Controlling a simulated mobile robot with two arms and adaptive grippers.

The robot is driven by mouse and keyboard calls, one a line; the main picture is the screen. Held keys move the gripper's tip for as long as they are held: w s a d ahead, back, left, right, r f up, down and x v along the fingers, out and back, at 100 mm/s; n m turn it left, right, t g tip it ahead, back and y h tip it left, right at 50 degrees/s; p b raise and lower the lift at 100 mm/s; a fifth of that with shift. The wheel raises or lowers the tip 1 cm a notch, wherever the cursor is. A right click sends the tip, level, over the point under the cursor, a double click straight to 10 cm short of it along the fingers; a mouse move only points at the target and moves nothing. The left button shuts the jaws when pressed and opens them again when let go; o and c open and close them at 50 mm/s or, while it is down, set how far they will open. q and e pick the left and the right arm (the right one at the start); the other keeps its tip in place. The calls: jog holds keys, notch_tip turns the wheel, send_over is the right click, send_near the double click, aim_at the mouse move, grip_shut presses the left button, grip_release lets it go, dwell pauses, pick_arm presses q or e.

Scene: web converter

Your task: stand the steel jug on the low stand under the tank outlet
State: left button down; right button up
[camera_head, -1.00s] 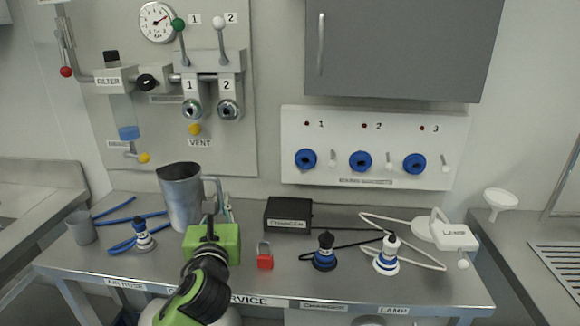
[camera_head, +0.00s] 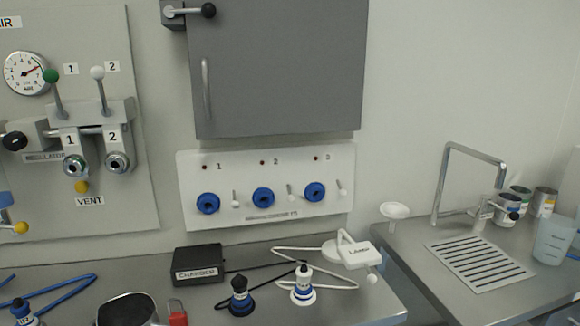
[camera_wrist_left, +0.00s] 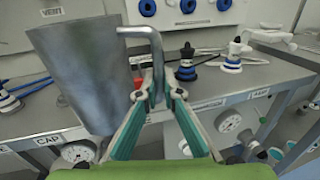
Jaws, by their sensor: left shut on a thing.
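The steel jug (camera_wrist_left: 85,75) fills the left of the left wrist view, with its bent handle (camera_wrist_left: 146,34) on its right side. My left gripper (camera_wrist_left: 158,95) has its green fingers closed on that handle. In the head view only the jug's upper part and dark mouth (camera_head: 127,309) show at the bottom edge; the rest is cut off, and my left gripper is out of that view. The jug looks close to upright, in front of the bench. The tank outlet and the low stand cannot be made out. My right gripper is not in view.
A charger box (camera_head: 198,265), a red padlock (camera_head: 177,313), a blue-black plug (camera_head: 240,298), a white-blue plug (camera_head: 303,286) and a lamp (camera_head: 353,252) are on the bench. At right is a counter with a drain grate (camera_head: 480,264), a tap (camera_head: 437,190) and a translucent container (camera_head: 554,240).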

pick_arm(q)
jog(key=s+f, duration=0.3)
jog(key=s, duration=0.5)
jog(key=shift+s, duration=0.1)
dwell(0.4)
